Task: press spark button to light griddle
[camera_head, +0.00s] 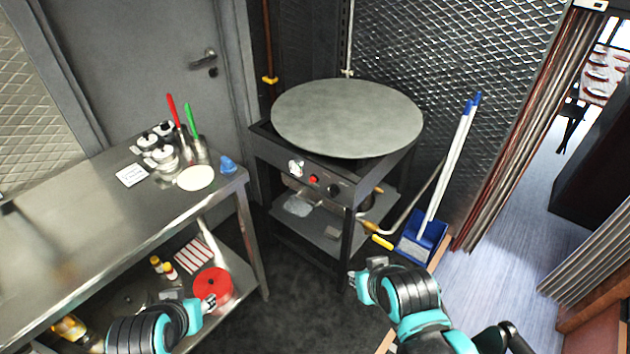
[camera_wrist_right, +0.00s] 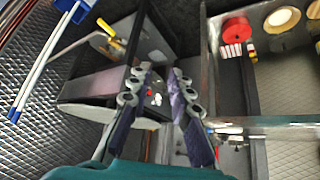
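The griddle (camera_head: 347,118) is a large round grey plate on a dark metal stand. Its front panel has a red button (camera_head: 314,180), with a white knob (camera_head: 296,168) to its left and a black knob (camera_head: 333,190) to its right. My right gripper (camera_head: 353,281) is in front of and below the panel, apart from it. In the right wrist view its two fingers (camera_wrist_right: 162,70) are parted with nothing held, and part of the panel shows between them. My left gripper (camera_head: 209,302) is by the steel table's lower shelf; its finger gap is too small to judge.
A steel table (camera_head: 85,225) stands left, bearing jars, utensils, a flatbread (camera_head: 196,178) and a blue object (camera_head: 228,164). A red round item (camera_head: 213,284) is on its lower shelf. A blue dustpan (camera_head: 421,240) with long handles stands right of the griddle. Dark floor lies between.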

